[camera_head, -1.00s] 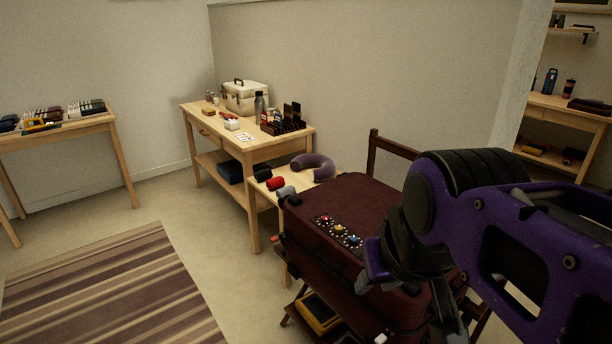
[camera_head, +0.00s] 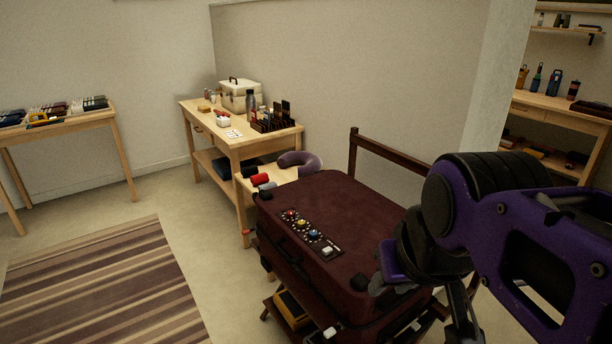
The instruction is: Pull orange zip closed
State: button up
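A dark maroon suitcase (camera_head: 345,205) lies flat on a dark wooden stand, its lid down as far as I can see. A row of coloured dials (camera_head: 302,225) sits on its top. A small red-orange spot (camera_head: 246,232) shows by its left corner; I cannot tell whether it is the orange zip pull. The zip line along the sides is too dark to read. My gripper (camera_head: 420,298) is at the suitcase's near right corner, partly hidden by my purple and black arm. Its fingers are dark and I cannot tell how far apart they are or whether they touch the suitcase.
A wooden bench (camera_head: 240,146) with a cream case (camera_head: 240,97) stands behind the suitcase. A purple neck pillow (camera_head: 302,160) lies at its back left. A chair-like rail (camera_head: 390,146) rises behind. A striped rug (camera_head: 100,285) and open floor lie left.

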aim_at(247, 231)
jog(key=l, duration=0.35)
jog(key=k+j, duration=0.1)
jog(key=j, duration=0.8)
jog(key=i+j, duration=0.1)
jog(key=j, duration=0.3)
jog(key=i+j, duration=0.3)
jog(key=j, duration=0.1)
